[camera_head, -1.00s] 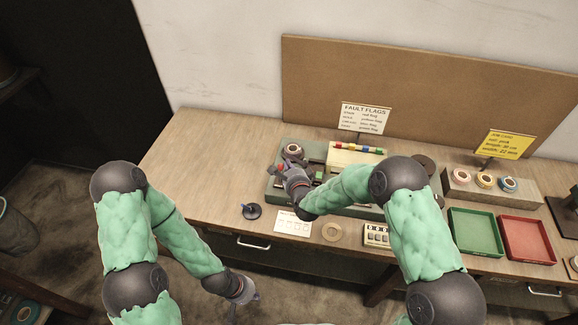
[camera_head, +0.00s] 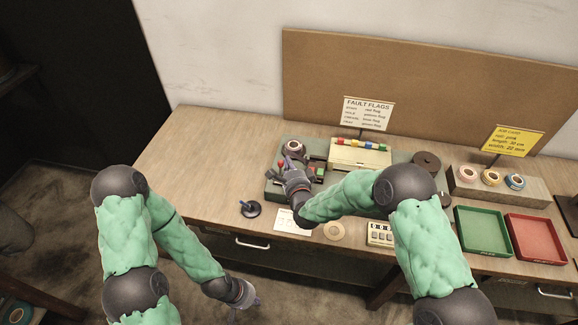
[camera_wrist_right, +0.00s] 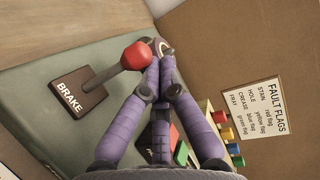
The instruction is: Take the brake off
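The brake lever is a grey stick with a red knob (camera_wrist_right: 136,56), rising at a slant from a dark plate (camera_wrist_right: 78,93) marked BRAKE in the right wrist view. The knob also shows in the head view (camera_head: 281,163), at the left of the green-grey machine base (camera_head: 274,190). My right gripper (camera_wrist_right: 157,54) has its purple fingers drawn together at the tips. The tips are beside the knob, close to or touching it; the knob is not between them. My left gripper (camera_head: 252,301) hangs low in front of the table; its fingers are too small to judge.
A tape roll (camera_head: 295,147) is just beyond my right gripper. Coloured flags (camera_head: 360,143) stand in a cream block to the right. A dark knobbed object (camera_head: 251,209) and a card (camera_head: 291,221) lie in front. Green (camera_head: 458,246) and red (camera_head: 510,249) trays are farther right.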

